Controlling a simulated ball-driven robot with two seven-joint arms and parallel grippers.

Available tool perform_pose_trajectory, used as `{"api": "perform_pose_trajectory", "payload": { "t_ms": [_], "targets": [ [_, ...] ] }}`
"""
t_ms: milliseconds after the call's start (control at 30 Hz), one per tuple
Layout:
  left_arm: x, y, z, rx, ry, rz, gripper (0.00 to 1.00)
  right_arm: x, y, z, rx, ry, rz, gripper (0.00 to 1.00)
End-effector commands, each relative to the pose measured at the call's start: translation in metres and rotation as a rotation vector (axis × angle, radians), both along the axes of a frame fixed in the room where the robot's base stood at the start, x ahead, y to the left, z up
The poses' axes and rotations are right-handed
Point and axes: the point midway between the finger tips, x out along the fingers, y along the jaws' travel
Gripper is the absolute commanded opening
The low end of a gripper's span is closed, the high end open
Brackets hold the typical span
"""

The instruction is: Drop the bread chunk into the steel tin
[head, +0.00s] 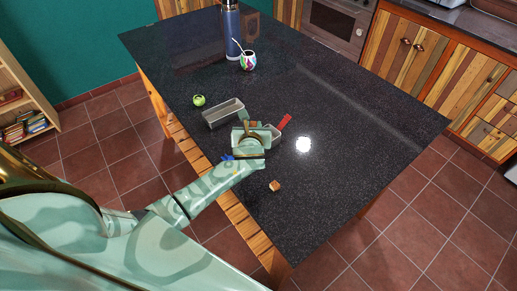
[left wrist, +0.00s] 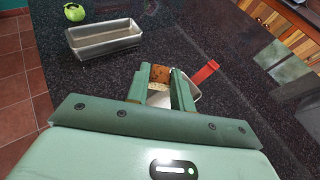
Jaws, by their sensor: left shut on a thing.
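My left gripper (head: 253,126) is shut on a brown bread chunk (left wrist: 160,74), held between the two green fingertips in the left wrist view. In the head view the gripper mostly hides the chunk. The steel tin (head: 223,111) is an empty, open rectangular pan on the dark counter. It lies just left of and beyond the gripper, and also shows at the upper left in the left wrist view (left wrist: 104,38). The held chunk is apart from it, to its right. My right gripper is in neither view.
A metal container with a red handle (head: 285,122) lies under and beside the gripper, partly hidden. A small brown cube (head: 274,185) sits nearer the front edge. The counter's right side is clear.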

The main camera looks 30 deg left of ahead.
Motion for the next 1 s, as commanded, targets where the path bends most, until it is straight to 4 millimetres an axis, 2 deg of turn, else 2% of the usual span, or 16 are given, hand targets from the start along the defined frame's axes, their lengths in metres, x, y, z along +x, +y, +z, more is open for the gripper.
{"api": "perform_pose_trajectory", "payload": {
  "t_ms": [167, 200, 267, 533, 667, 767, 1000],
  "targets": [
    [0.000, 0.000, 0.002, -0.001, 0.000, 0.000, 0.00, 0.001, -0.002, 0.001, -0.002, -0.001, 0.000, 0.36],
    [0.000, 0.000, 0.002, -0.001, 0.000, 0.000, 0.34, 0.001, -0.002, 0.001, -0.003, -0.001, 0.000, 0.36],
    [0.000, 0.000, 0.002, -0.001, 0.000, 0.000, 0.48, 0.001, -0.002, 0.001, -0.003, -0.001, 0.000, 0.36],
    [0.000, 0.000, 0.002, -0.001, 0.000, 0.000, 0.48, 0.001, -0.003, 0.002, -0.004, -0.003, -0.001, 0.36],
    [-0.009, -0.005, 0.006, -0.002, 0.000, -0.001, 0.48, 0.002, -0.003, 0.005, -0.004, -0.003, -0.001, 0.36],
    [-0.024, -0.013, 0.014, -0.004, -0.001, -0.002, 0.48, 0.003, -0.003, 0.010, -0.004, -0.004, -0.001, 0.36],
    [-0.077, -0.043, 0.039, -0.005, 0.001, -0.002, 0.48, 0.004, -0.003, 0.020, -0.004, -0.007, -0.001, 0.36]
  ]
}}
